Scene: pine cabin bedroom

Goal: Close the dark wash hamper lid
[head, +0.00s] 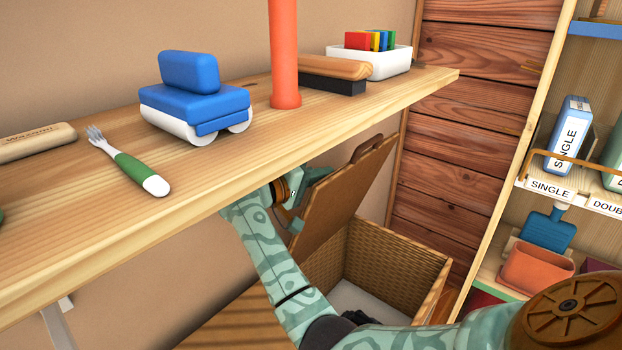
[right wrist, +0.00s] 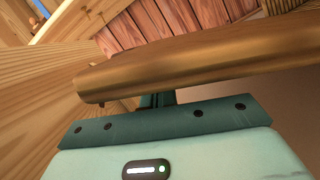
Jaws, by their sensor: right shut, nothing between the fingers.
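The brown woven wash hamper (head: 405,255) stands below the shelf, its top open and a pale lining inside. My right gripper (head: 305,188) is at the lid's left, back side, partly hidden by the lid and under the shelf. In the right wrist view the lid's edge (right wrist: 200,62) crosses in front of the gripper (right wrist: 157,98) and hides most of the fingers. The gripper is shut and empty; contact with the lid is unclear. My left gripper is out of view.
A wooden shelf (head: 215,160) overhangs my right gripper, bearing a blue toy-like block (head: 195,105), a green-handled fork (head: 130,165), an orange post (head: 284,55), a brush (head: 333,72) and a white tray (head: 385,62). An open shelf unit (head: 495,225) with boxes and pots stands right.

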